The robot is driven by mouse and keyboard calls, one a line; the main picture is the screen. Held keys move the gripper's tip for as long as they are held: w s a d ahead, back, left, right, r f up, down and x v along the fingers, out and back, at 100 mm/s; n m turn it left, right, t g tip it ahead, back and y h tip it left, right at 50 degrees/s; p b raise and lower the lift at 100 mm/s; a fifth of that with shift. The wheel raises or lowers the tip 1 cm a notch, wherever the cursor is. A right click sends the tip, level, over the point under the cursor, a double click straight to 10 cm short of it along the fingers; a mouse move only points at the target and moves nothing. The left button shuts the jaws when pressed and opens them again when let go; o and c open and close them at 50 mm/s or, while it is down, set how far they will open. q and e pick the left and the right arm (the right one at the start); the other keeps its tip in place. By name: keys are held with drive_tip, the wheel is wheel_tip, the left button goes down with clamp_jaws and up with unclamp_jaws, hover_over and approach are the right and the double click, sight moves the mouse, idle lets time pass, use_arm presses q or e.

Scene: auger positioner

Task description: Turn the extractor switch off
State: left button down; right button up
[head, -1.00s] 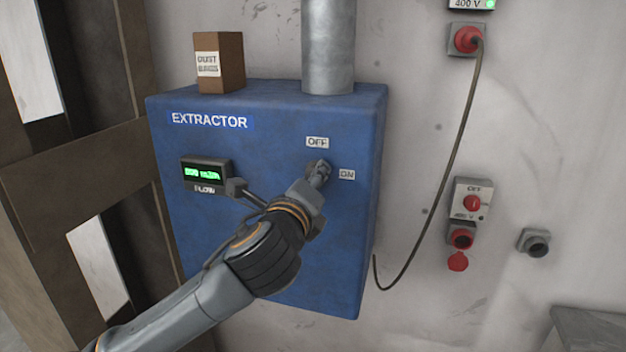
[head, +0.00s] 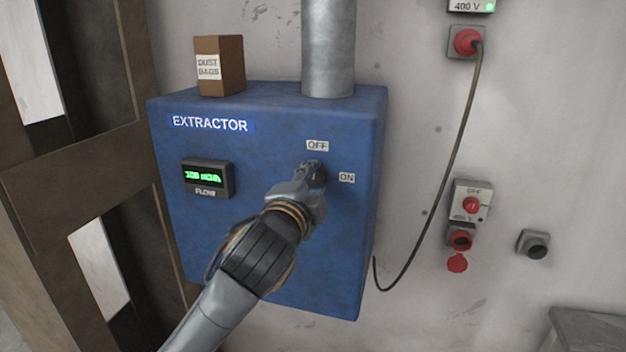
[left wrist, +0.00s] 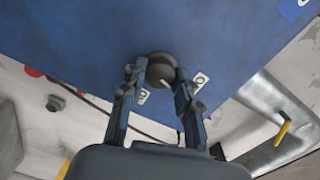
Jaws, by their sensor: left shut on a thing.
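The blue extractor box (head: 270,235) hangs on the wall. Its extractor switch (head: 320,174) is a dark round knob at the box's upper right, partly hidden by my gripper in the head view. The OFF label (head: 317,146) is above the knob and the ON label (head: 347,178) to its right. My left gripper (head: 309,168) is shut on the knob. In the left wrist view the two fingers sit on either side of the extractor switch (left wrist: 161,67). My right gripper is not in view.
A lit green flow display (head: 205,177) is on the box front. A dust bags carton (head: 220,66) and a metal pipe (head: 329,50) are on top. A cable (head: 455,145) and red sockets (head: 461,240) are on the wall to the right. A wooden frame (head: 75,160) stands left.

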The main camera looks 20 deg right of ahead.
use_arm(q)
drive_tip(key=shift+n, duration=1.2)
drive_tip(key=c, duration=1)
unclamp_jaws()
drive_tip(key=v, duration=1.2)
drive_tip(key=shift+w, duration=0.1)
drive_tip(key=shift+w+f, duration=0.1)
drive_tip(key=shift+f, duration=0.05)
